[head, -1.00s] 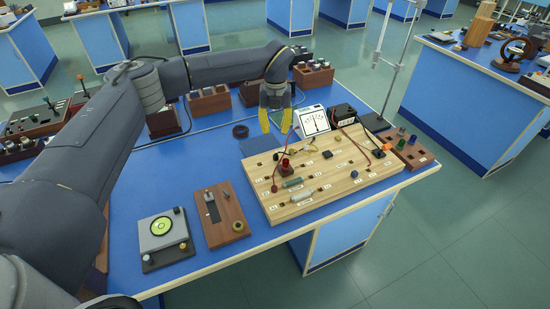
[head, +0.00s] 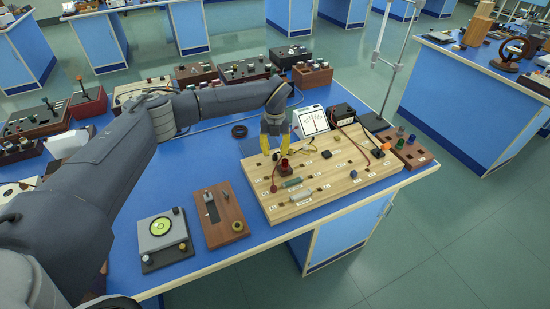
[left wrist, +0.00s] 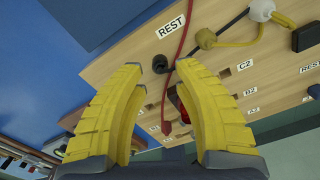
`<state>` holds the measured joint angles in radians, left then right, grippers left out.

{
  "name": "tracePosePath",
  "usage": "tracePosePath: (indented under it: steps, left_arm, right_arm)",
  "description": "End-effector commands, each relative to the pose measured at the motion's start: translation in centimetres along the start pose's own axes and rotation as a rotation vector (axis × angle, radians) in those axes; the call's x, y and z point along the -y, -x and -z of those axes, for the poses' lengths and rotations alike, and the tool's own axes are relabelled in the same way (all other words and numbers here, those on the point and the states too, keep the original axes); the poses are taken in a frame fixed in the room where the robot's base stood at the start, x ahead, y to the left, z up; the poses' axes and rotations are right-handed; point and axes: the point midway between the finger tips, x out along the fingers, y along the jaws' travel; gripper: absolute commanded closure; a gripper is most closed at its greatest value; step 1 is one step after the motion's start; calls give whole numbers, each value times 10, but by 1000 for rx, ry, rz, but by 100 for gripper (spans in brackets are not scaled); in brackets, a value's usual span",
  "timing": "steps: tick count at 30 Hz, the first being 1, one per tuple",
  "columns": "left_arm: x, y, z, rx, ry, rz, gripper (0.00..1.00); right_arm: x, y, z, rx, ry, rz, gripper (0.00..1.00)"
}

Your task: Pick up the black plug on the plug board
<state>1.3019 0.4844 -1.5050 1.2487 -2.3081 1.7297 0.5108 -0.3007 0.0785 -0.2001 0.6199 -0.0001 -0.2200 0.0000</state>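The wooden plug board (head: 350,190) lies on the blue bench. A small black plug (left wrist: 160,61) shows in the left wrist view, standing in the board beside the REST label (left wrist: 171,26). My left gripper (head: 274,150) is over the board's back left corner, fingers pointing down. In the left wrist view its yellow fingers (left wrist: 174,67) are apart with a gap between the tips. The plug appears at the left fingertip; I cannot tell whether they touch. In the head view I cannot make out the plug clearly by the fingers. My right gripper is not in view.
A red terminal (head: 285,164) stands close to the gripper, and a red lead (left wrist: 184,30) passes near the plug. A meter (head: 313,121) stands behind the board. A black block (head: 326,154) sits on the board.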

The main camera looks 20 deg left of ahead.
Motion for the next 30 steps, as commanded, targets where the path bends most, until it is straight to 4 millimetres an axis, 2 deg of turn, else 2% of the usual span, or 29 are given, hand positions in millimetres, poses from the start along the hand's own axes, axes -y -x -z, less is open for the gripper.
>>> tracePosePath:
  steps: [7,15,16,24,30]
  left_arm:
    - [0,-31,-1,-1,1,0,70]
    - [0,-36,-1,1,0,0,70]
    - [0,-36,-1,1,0,0,67]
    - [0,-36,-1,1,1,0,98]
    - [0,-36,-1,1,1,0,100]
  right_arm:
    - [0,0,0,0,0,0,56]
    - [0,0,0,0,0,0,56]
    - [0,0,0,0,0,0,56]
    - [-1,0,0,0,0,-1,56]
    - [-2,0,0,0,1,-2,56]
